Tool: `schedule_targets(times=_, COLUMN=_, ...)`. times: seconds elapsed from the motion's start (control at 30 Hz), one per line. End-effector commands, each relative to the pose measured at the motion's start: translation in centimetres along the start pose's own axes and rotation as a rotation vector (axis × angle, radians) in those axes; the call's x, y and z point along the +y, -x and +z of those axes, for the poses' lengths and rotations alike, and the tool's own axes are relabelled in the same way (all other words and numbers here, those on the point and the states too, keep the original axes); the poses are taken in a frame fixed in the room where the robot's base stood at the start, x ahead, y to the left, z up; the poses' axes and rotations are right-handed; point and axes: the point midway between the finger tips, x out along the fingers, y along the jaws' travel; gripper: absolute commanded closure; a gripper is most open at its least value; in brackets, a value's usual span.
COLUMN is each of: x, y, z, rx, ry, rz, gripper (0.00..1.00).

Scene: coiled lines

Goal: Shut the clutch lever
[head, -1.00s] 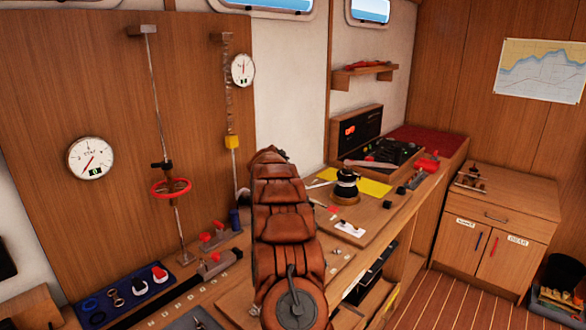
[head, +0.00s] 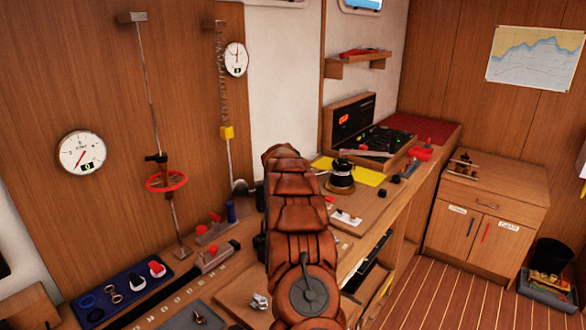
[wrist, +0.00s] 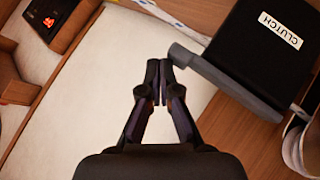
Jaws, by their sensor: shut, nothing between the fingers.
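The clutch (wrist: 262,45) is a black block with a white CLUTCH label at the upper right of the wrist view. A dark grey lever (wrist: 225,80) lies along its lower left side, with a rounded end toward my fingers. My gripper (wrist: 159,70) is shut and empty, with its fingertips just left of and a little below the lever's rounded end. I cannot tell whether they touch it. In the head view my own arm hides the gripper, and I cannot make out the clutch there.
A black winch (head: 341,176) stands on the wooden bench right of my arm, by a yellow mat (head: 368,177). A red ring (head: 166,181) on a rod is at left. Rope (wrist: 170,15) passes above my fingers. Wooden floor (head: 440,295) is clear at lower right.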

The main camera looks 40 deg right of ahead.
Motion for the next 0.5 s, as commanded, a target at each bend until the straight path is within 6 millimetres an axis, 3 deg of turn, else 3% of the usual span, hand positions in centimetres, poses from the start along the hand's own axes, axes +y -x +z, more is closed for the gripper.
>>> schedule_targets(times=0.5, x=-1.14, y=-0.32, z=-0.09, rx=0.003, ry=0.007, rz=-0.009, gripper=1.00)
